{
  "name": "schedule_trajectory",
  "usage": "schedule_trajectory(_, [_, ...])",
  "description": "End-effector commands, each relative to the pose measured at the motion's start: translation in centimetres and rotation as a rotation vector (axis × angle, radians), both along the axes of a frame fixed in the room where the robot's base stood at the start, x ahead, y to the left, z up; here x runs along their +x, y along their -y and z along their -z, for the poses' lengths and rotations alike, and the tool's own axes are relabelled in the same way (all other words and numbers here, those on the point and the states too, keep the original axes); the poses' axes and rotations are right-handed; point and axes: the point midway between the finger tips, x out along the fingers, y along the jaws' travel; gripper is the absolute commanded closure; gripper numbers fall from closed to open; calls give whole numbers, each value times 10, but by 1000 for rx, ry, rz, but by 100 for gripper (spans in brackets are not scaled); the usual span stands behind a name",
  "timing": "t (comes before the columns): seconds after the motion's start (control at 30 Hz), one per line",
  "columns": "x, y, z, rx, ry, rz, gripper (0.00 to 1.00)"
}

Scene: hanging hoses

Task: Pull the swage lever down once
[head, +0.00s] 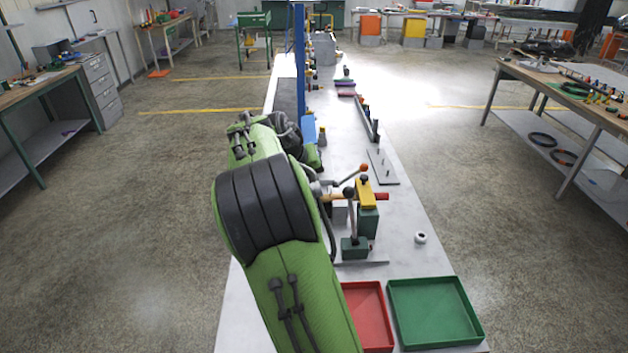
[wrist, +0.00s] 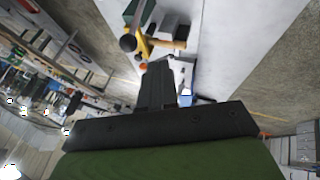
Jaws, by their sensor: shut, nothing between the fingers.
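A swage station stands on the white bench, right of my arm. It has a yellow block (head: 366,194) on a green stand (head: 368,222) and an orange-brown hose piece with a red end (head: 382,196). One lever with a black knob (head: 349,192) rises upright from a green base (head: 354,248). Another, slanted lever ends in an orange-red knob (head: 363,168); I cannot tell which is the swage lever. In the wrist view my gripper (wrist: 157,68) is shut and empty, its tips close to the orange knob (wrist: 144,66); contact is unclear.
A red tray (head: 388,345) and a green tray (head: 476,345) lie at the bench's near end. A small white ring (head: 420,238) sits near the right edge. A blue post (head: 299,60) rises behind my arm. The floor right of the bench is clear.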

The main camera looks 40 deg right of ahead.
Motion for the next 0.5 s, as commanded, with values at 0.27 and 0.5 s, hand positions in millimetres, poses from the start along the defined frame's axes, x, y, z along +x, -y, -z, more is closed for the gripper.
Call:
schedule_trajectory(0.27, [5, 35, 54, 1, -4, 4, 100])
schedule_trajectory(0.5, [-11, 65, 59, 2, 0, 2, 100])
